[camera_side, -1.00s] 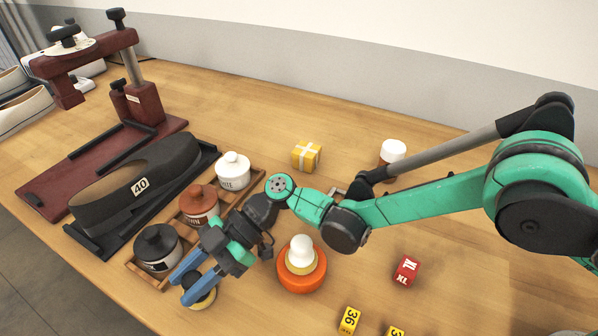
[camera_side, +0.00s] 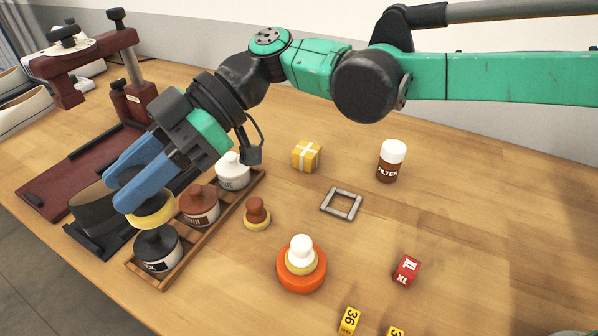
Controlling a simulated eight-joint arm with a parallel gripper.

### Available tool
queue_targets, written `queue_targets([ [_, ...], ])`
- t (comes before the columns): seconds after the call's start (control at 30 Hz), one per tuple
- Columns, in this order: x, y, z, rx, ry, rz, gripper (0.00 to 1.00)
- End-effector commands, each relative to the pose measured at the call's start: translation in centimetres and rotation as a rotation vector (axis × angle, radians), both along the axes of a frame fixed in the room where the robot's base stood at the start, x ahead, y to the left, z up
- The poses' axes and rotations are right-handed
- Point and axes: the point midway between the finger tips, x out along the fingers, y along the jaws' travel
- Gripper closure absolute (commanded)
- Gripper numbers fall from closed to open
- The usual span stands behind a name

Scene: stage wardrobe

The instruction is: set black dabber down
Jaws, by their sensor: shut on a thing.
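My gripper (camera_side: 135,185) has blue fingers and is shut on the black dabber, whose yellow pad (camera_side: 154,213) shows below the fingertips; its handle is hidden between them. The dabber appears over the black-lidded jar (camera_side: 160,248) at the near end of the wooden rack; I cannot tell the gap between pad and lid. A brown dabber (camera_side: 257,213) stands on the table right of the rack. A white dabber (camera_side: 301,252) stands on an orange round base (camera_side: 302,277).
The rack (camera_side: 211,232) also holds a brown jar (camera_side: 199,205) and a white jar (camera_side: 233,173). An empty grey square frame (camera_side: 341,204) lies mid-table. A yellow box (camera_side: 306,156), a filter bottle (camera_side: 391,162) and a red cube (camera_side: 406,270) stand around it. A black shoe form (camera_side: 90,208) is left.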

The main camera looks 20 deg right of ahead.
Motion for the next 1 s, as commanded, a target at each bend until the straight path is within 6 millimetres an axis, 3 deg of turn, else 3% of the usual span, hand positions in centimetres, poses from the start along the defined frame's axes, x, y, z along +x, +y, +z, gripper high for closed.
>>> queue_targets([
  [0.07, 0.4, -0.3, 0.8, 0.000, 0.000, -0.002, 1.00],
  [0.2, 3.0, -2.7, 1.6, 0.000, -0.002, -0.009, 1.00],
  [0.4, 5.3, -5.2, 1.0, 0.003, -0.004, -0.003, 1.00],
  [0.57, 5.4, -5.3, -2.8, 0.003, -0.004, -0.002, 1.00],
  [0.8, 5.3, -5.3, -9.9, 0.003, -0.004, -0.002, 1.00],
  [1.0, 5.3, -5.3, -13.8, 0.003, -0.004, -0.003, 1.00],
])
